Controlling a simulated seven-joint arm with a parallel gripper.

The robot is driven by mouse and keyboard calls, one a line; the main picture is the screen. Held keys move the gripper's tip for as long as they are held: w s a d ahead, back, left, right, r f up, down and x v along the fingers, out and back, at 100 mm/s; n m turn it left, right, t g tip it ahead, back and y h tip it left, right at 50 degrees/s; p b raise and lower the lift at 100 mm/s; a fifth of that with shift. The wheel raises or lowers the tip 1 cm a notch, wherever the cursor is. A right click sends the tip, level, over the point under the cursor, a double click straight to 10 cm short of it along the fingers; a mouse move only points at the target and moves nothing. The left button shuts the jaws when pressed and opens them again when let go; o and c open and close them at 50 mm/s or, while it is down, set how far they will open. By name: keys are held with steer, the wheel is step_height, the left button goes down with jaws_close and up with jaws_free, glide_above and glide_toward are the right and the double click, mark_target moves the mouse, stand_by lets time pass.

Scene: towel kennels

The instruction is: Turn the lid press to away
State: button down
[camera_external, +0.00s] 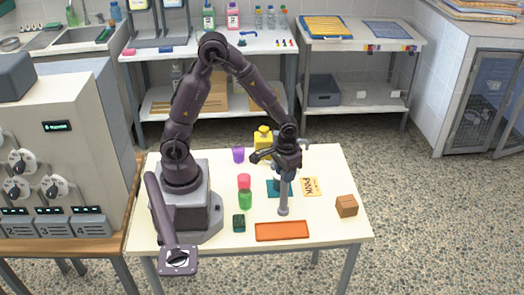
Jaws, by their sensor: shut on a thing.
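My gripper (284,164) points down over the right-middle of the cream table, its fingers small and dark in this view. It is shut on the upper part of a grey upright post-like tool (283,196), which looks like the lid press. The tool has a wider rounded lower end near the table, behind the orange tray. I cannot tell whether that end touches the table. My gripper hides the tool's top, and which way it faces is too small to tell.
A teal mat (272,188) and a printed card (310,187) lie close by. Purple (238,155), pink (244,181) and green (245,200) cups stand left. A yellow container (263,136) is behind, an orange tray (281,231) in front, a brown box (346,206) right.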

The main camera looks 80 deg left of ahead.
steer(key=m, duration=1.1)
steer(key=shift+m, duration=1.6)
steer(key=shift+r, duration=0.1)
steer(key=c, duration=0.8)
jaws_free()
step_height(320, 180, up, 13)
steer(key=shift+f, duration=0.1)
